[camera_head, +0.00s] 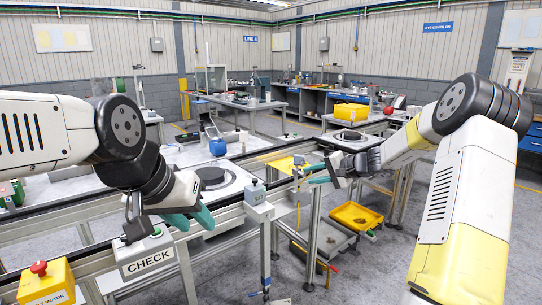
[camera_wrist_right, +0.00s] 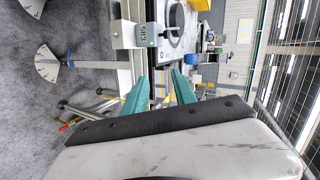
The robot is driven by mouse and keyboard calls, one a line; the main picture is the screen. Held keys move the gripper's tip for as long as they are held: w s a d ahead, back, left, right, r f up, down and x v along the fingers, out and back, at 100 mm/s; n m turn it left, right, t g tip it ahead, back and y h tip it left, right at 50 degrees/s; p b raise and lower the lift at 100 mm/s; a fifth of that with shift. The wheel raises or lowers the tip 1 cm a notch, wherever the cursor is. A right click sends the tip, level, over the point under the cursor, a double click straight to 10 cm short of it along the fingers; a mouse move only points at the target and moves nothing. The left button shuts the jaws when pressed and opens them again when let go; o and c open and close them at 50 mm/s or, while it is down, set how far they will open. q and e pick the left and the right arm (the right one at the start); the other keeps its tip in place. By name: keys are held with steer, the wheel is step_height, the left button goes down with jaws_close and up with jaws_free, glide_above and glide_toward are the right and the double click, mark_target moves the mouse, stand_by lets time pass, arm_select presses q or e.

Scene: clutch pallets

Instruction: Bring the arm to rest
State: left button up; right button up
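My left arm comes in from the left. Its gripper (camera_head: 194,219) hangs beside the CHECK box (camera_head: 148,256), with two teal fingers showing apart and nothing between them. My right arm reaches in from the right. Its gripper (camera_head: 310,173) is over the gap in the conveyor line, left of the right-hand station. In the right wrist view its teal fingers (camera_wrist_right: 160,88) are apart and empty. A dark round clutch part (camera_head: 212,178) lies on a light plate at the near station. Another dark round part (camera_head: 350,134) lies at the far right station.
A grey box (camera_head: 258,192) is mounted on the conveyor rail between my grippers. A yellow MOTOR box with a red button (camera_head: 45,284) stands at the lower left. A blue container (camera_head: 217,147) stands on the bench.

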steer(key=s+a+r+n+g+h, duration=0.25)
steer(key=s+r, duration=0.25)
steer(key=s, duration=0.5)
steer(key=s+a+r+n+g+h, duration=0.1)
steer(key=s+a+r+n, duration=0.25)
steer(key=s, duration=0.65)
steer(key=s+d+h, duration=0.2)
steer(key=s, duration=0.8)
steer(key=s+d+r+n+t+h, duration=0.1)
steer(key=s+d+h, duration=0.1)
steer(key=s, duration=0.9)
steer(key=shift+d, duration=0.8)
steer(key=shift+r, duration=0.15)
